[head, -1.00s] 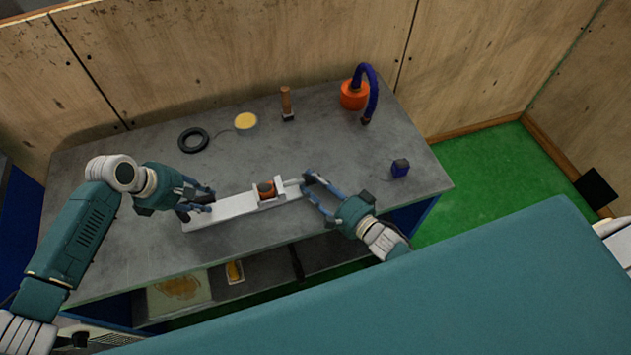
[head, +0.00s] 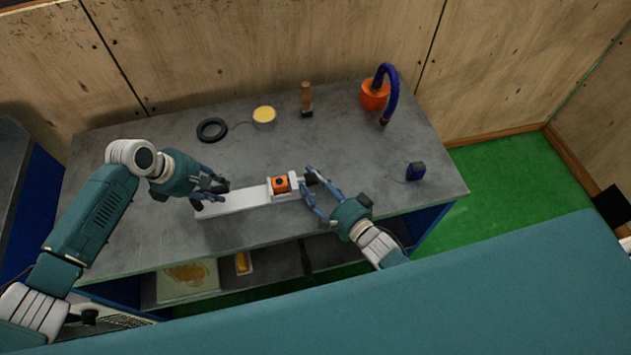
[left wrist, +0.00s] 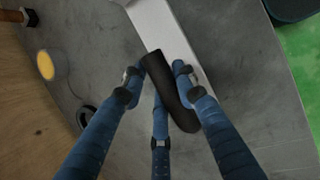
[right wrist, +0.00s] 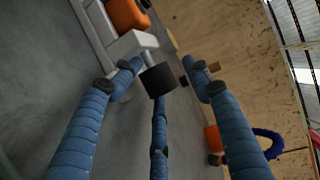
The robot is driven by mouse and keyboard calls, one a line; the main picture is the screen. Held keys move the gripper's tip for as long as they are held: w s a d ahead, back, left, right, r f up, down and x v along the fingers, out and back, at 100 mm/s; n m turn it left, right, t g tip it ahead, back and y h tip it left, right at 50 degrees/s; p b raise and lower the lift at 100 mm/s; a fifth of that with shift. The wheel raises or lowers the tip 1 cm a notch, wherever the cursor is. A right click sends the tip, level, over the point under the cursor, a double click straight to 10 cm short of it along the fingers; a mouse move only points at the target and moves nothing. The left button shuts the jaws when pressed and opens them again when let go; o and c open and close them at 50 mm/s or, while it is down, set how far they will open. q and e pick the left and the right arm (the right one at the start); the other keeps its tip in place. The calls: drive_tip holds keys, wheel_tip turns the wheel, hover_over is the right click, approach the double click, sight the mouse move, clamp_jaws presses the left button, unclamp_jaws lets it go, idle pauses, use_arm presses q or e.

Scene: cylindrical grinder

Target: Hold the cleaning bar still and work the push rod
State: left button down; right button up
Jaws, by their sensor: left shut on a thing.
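The cleaning bar (head: 240,199) is a long white bar lying over the grey bench, with an orange block (head: 281,185) near its right end. My left gripper (head: 217,193) is shut on the bar's black handle (left wrist: 170,90) at the left end. The white bar (left wrist: 165,35) runs away from that handle in the left wrist view. The push rod comes out at the right end and carries a black knob (right wrist: 158,80). My right gripper (head: 309,181) is open, its fingers on either side of the knob and apart from it in the right wrist view.
On the bench (head: 150,225), a black ring (head: 212,129), a yellow-topped tin (head: 264,116), a brush (head: 306,100) and an orange pot with a blue hose (head: 375,95) stand at the back. The bench between is clear.

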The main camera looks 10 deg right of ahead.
use_arm(q)
drive_tip(key=shift+s+d+f, duration=0.1)
drive_tip(key=shift+s+f, duration=0.05)
drive_tip(key=shift+s, duration=0.05)
use_arm(e)
drive_tip(key=shift+s+d+f, duration=0.1)
drive_tip(key=shift+s, duration=0.15)
drive_tip(key=v, duration=0.7)
drive_tip(key=shift+s, duration=0.25)
use_arm(q)
drive_tip(key=c, duration=1.3)
unclamp_jaws()
use_arm(e)
drive_tip(key=shift+d, duration=0.1)
use_arm(q)
drive_tip(key=shift+o, duration=0.2)
drive_tip(key=shift+w, duration=0.15)
